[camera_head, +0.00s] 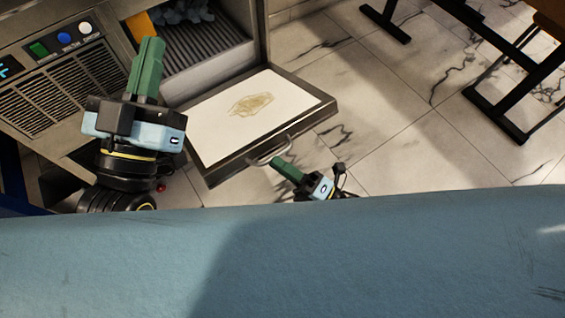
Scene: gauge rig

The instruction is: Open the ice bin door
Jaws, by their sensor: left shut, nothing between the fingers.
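The ice bin door (215,130) is a dark-framed panel with a white inner face and a brownish stain. It stands folded out and down from the machine, leaving the bin opening (205,58) exposed. Its handle (268,152) is a grey bar at the outer edge. My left gripper (150,45), with green fingers, is shut and empty, upright in front of the machine's panel, left of the door. My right gripper (277,163) has its green fingertips right by the handle; I cannot tell whether they touch or grip it.
The machine's control panel (62,45) has green, blue and white buttons above a vent grille (50,100). Bluish lumps (183,12) and an orange piece (139,25) lie in the bin. Marble floor (390,100) is clear right of the door; dark table legs (495,115) stand beyond.

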